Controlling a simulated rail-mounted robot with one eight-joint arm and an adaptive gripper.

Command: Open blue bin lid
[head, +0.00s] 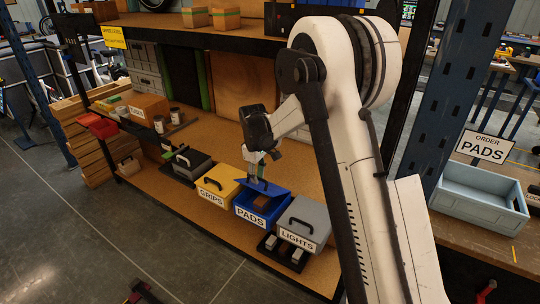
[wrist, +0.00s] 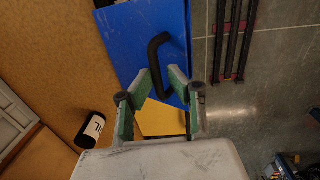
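The blue bin (head: 250,219), labelled PADS, stands in the row on the lower shelf. Its blue lid (head: 264,187) is tilted up, leaving the front of the bin open with something brown inside. My gripper (head: 256,178) is at the raised lid, pointing down. In the wrist view the lid (wrist: 130,40) fills the upper middle, with its black handle (wrist: 154,62). The gripper's green-padded fingers (wrist: 160,82) are apart, with the lower end of the handle between or just beyond their tips. Contact with the handle cannot be made out.
A yellow GRIPS bin (head: 219,187) stands left of the blue bin and a grey LIGHTS bin (head: 306,220) right of it, both close by. The shelf above (head: 190,31) overhangs the row. A light blue ORDER PADS tray (head: 480,192) sits at the right.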

